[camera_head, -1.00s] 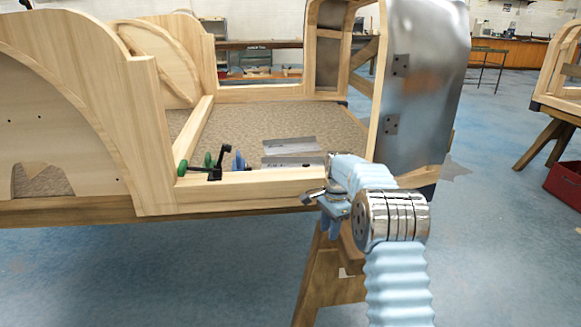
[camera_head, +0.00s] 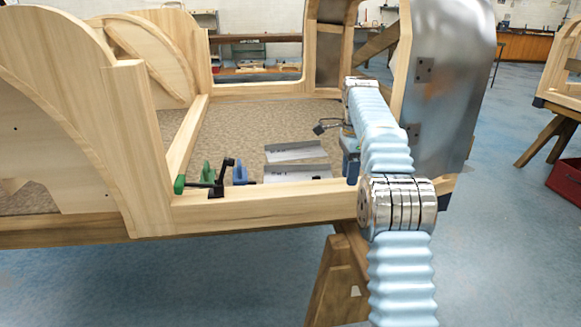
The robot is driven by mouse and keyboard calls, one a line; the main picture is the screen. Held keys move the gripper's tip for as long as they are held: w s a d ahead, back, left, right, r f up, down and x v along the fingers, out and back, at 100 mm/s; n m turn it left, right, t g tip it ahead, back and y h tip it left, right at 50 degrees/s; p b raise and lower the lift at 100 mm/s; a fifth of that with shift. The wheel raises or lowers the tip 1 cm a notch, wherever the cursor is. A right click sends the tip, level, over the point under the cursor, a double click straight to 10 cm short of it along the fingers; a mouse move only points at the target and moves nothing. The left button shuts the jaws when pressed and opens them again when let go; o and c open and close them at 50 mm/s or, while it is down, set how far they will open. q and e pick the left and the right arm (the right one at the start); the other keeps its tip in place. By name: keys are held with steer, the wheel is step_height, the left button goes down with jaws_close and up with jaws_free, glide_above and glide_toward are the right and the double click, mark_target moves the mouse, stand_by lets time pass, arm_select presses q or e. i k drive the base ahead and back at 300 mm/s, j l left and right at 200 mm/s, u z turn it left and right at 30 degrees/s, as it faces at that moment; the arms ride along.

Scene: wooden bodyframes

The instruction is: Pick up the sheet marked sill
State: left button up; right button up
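Two thin grey metal sheets lie flat on the brown floor panel inside the wooden bodyframe, just behind its front rail. The farther sheet (camera_head: 296,151) and the nearer sheet (camera_head: 300,174) both carry small dark marks, too small to read, so I cannot tell which is marked sill. The front rail hides the nearer sheet's lower edge. My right gripper (camera_head: 350,172) hangs over the bodyframe to the right of both sheets, apart from them. My arm's pale sleeve partly covers it, and whether its fingers are open is unclear. My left gripper is out of view.
Clamps with green and blue parts (camera_head: 216,176) stand at the rail's left, beside the sheets. The wooden front rail (camera_head: 262,202) runs before them. A metal-skinned door post (camera_head: 445,90) rises on the right. The brown floor panel (camera_head: 250,120) is clear behind the sheets.

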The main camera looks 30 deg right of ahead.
mark_target(272, 172)
steer(key=i, duration=0.95)
